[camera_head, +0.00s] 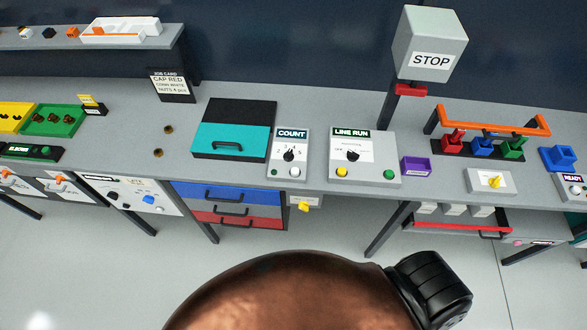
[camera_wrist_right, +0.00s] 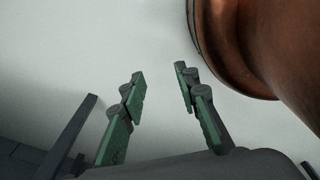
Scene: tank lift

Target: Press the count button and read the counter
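The count box (camera_head: 289,155), a small grey panel labelled COUNT, lies on the bench left of the line run box. It has a black knob (camera_head: 289,155) over a marked white plate, too small to read. A white round button (camera_head: 295,172) sits at its front right, and a small green spot (camera_head: 274,172) at its front left. No number can be read on it. My right gripper (camera_wrist_right: 159,72) is open and empty in the right wrist view, over pale floor, with no part of the count box there. My left gripper is not in view.
The line run box (camera_head: 364,157) with yellow and green buttons stands just right of the count box. A teal-fronted case (camera_head: 230,141) stands close on its left. A STOP block (camera_head: 430,45) rises on a post behind. Blue and red drawers (camera_head: 232,219) hang below the bench edge.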

